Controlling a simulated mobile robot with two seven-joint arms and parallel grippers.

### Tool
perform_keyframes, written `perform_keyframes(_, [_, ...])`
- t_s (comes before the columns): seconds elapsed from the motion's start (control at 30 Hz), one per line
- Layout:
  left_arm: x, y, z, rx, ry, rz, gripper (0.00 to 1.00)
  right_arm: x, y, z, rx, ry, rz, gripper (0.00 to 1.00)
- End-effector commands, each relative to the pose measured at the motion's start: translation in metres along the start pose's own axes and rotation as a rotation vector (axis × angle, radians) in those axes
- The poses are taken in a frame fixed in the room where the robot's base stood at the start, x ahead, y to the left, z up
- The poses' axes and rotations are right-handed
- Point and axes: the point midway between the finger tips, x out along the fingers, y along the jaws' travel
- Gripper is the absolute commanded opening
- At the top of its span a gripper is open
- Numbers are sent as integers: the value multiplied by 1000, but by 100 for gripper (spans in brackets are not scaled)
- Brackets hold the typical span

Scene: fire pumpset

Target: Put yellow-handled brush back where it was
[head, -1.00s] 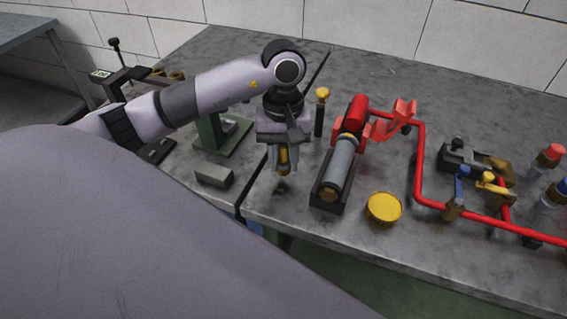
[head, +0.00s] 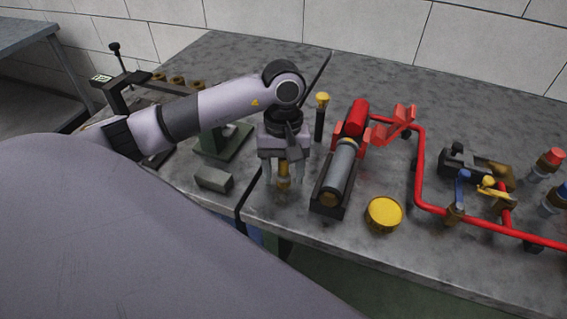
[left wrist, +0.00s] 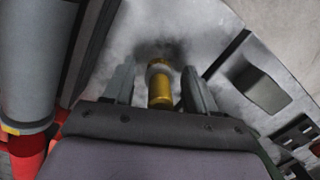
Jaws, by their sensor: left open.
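A short upright yellow-brass piece (head: 284,179) is between the fingers of my left gripper (head: 284,183). It looks like the yellow-handled brush, but bristles cannot be made out. In the left wrist view it is a yellow cylinder (left wrist: 160,90) with a pale band near its far end. My left gripper (left wrist: 158,85) is open, with a gap on each side of the piece. It appears to stand on the grey table near the front edge. My right gripper is not in view.
A black cradle (head: 323,197) with a grey-and-red cylinder is close on the right, with a yellow cap (head: 384,213) beyond. A black post with a yellow top (head: 322,103) stands behind. A grey block (head: 214,180) lies left. Red piping (head: 418,165) runs right.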

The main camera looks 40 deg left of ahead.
Motion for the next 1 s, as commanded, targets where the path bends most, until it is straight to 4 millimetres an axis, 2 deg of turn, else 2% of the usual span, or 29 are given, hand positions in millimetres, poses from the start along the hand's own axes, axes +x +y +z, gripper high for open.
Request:
perform_keyframes(0.1, [-6, 0, 1, 0, -1, 0, 56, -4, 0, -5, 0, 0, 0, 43])
perform_keyframes(0.17, [-11, 1, 0, 0, 3, 3, 56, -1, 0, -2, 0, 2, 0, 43])
perform_keyframes(0.5, [-78, 1, -1, 1, 5, 4, 56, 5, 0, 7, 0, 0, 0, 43])
perform_keyframes(0.7, [-108, 0, 0, -1, 2, 1, 56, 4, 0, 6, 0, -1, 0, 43])
perform_keyframes(1.0, [-123, 0, 0, 0, 0, 0, 56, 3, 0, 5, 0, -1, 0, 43])
